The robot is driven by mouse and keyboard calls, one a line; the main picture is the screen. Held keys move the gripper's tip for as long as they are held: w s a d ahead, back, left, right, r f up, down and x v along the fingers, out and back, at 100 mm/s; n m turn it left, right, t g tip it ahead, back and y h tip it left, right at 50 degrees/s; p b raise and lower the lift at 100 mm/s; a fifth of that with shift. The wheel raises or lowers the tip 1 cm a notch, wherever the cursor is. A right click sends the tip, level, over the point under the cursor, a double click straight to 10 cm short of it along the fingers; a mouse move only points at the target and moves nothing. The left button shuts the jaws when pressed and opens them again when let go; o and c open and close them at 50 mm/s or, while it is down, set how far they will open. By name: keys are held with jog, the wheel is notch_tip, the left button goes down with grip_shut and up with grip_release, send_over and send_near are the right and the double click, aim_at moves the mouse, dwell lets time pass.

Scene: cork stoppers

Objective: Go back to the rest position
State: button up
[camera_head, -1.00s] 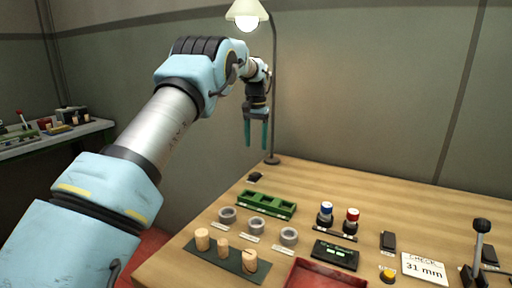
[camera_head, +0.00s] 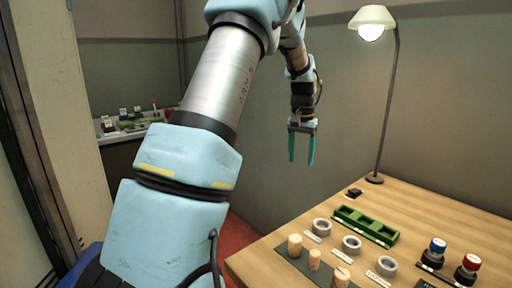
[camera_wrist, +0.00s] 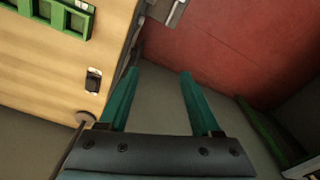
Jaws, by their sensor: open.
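My gripper (camera_head: 302,148) hangs in the air with its two teal fingers pointing down, left of the table and its lamp. It is open, with nothing between the fingers. In the wrist view my gripper (camera_wrist: 152,90) shows spread fingers over grey and red floor, beside the table edge. Several cork stoppers stand on a dark mat at the table's near left; one cork stopper (camera_head: 294,244) is at the left end.
The wooden table (camera_head: 445,215) carries grey rings (camera_head: 352,244), a green tray (camera_head: 365,226), a blue knob (camera_head: 437,246) and a red knob (camera_head: 470,264). A lamp (camera_head: 373,24) stands at its back left. Another bench (camera_head: 120,135) is far left. The floor between is clear.

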jog(key=s+a+f+n, duration=0.2)
jog(key=s+a, duration=0.8)
jog(key=s, duration=0.1)
jog(key=s+a+f+n+t, duration=0.1)
jog(key=s+a+f+n, duration=0.1)
jog(key=s+a, duration=0.9)
jog(key=shift+s+n, duration=0.5)
jog(key=shift+s, duration=0.05)
